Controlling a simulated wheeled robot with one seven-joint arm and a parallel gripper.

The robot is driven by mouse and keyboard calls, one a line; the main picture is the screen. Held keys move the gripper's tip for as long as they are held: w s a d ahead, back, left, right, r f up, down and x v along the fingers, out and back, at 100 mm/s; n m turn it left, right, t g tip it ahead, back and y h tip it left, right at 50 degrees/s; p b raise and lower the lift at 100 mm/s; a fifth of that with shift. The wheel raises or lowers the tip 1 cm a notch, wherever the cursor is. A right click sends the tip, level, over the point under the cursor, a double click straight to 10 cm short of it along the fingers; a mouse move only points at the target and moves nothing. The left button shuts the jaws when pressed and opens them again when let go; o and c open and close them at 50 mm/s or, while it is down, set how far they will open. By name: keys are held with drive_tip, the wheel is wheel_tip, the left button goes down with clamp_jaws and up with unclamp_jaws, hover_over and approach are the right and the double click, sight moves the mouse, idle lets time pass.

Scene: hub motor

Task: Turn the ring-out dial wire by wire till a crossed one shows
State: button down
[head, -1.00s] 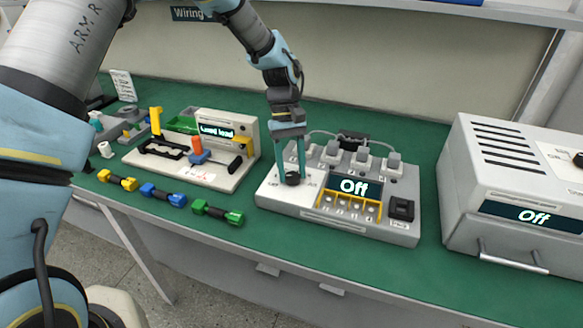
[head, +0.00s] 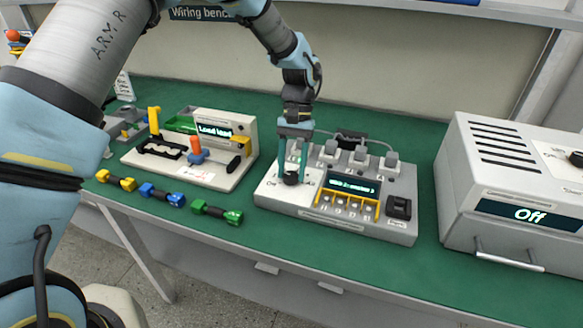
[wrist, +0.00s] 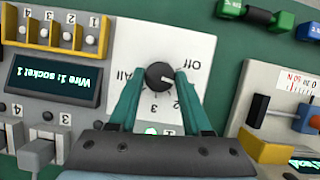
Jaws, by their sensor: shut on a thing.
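The ring-out dial is a black knob (head: 291,178) on a white plate at the left end of the grey tester (head: 315,217). My gripper (head: 291,171) reaches down from above and is shut on the knob. In the wrist view, upside down, the two teal fingers (wrist: 162,84) press either side of the knob (wrist: 160,75). The plate (wrist: 140,35) carries Off, numbers and All; a light mark on the knob points right and slightly down. The tester's display (wrist: 55,79) reads "Wire 1: socket 1".
Yellow-framed numbered terminals (head: 348,207) and several grey plugs with cables sit on the tester. A white crimp-like stand (head: 215,180) is left; yellow, blue and green connectors (head: 218,213) lie in front. A large white box (head: 515,170) reading Off stands right.

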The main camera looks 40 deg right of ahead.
idle(0.3)
drive_tip(key=shift+c, duration=1.7)
unclamp_jaws()
drive_tip(key=shift+r, duration=0.1)
drive_tip(key=b+v, duration=0.2)
drive_tip(key=v, duration=0.8)
drive_tip(key=shift+r+b, duration=0.3)
drive_tip(key=shift+w+d, duration=0.1)
